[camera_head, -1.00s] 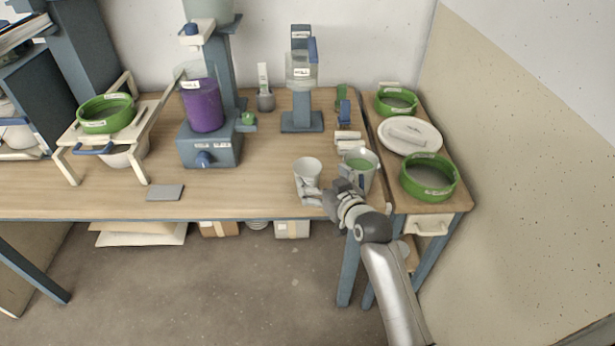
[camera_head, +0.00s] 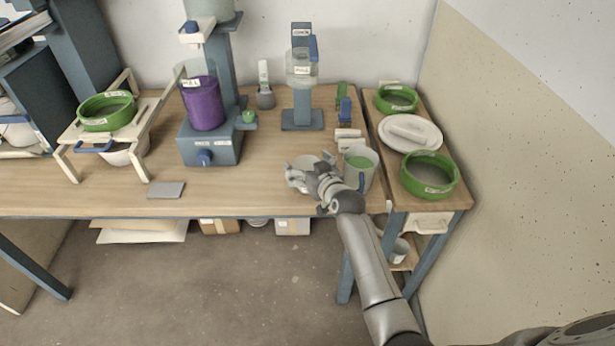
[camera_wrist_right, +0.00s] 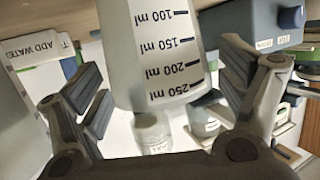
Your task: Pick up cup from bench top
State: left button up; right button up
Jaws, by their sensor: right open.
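The white cup (camera_head: 306,160) stands on the bench top (camera_head: 250,190) near its front edge, left of a mug holding green liquid. My right gripper (camera_head: 302,178) is at the cup in the head view and hides much of its lower side. In the right wrist view the cup (camera_wrist_right: 165,50) has black millilitre marks and appears upside down. There the open right gripper (camera_wrist_right: 165,88) has one finger on each side of the cup, with visible gaps between fingers and cup. My left gripper is not in view.
The mug with green liquid (camera_head: 361,163) stands close to the right of my right gripper. A grey slab (camera_head: 166,190) lies at the left front. A purple container (camera_head: 202,104) sits on a blue-grey machine further back. Green-rimmed sieves (camera_head: 429,176) stand on the right side table.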

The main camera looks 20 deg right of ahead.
jog(key=c, duration=1)
jog(key=shift+r, duration=0.1)
